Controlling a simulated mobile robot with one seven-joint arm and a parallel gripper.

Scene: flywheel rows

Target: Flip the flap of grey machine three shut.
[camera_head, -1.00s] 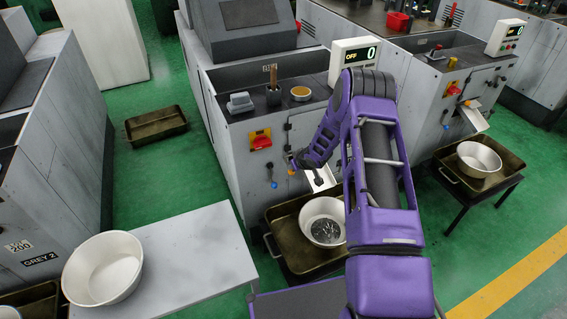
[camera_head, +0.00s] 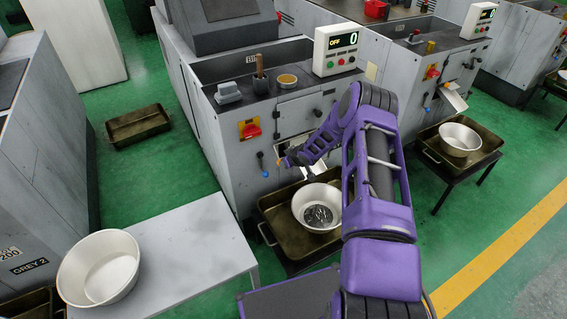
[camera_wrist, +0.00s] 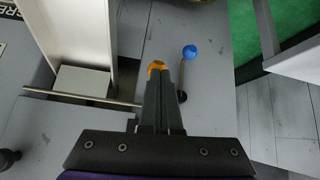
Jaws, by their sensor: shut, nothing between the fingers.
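The middle grey machine (camera_head: 235,150) has a display reading OFF and 0; its name label is not readable. On its front, a pale chute or flap piece (camera_head: 312,171) shows partly behind my arm; it is a white channel (camera_wrist: 82,40) at the left of the wrist view. Whether the flap is open or shut is unclear. My gripper (camera_head: 287,161) is at the machine's front, fingers together and empty. In the wrist view its fingertips (camera_wrist: 160,75) are at or over an orange knob (camera_wrist: 156,67); contact is unclear. A blue-knobbed lever (camera_wrist: 190,53) stands just right of them.
A white bowl of metal pieces (camera_head: 301,206) sits in a brown tray (camera_head: 277,232) below the front. A grey table (camera_head: 195,260) with an empty white bowl (camera_head: 75,282) is at left, beside the machine labelled GREY 2 (camera_head: 30,262). Green floor lies between the machines.

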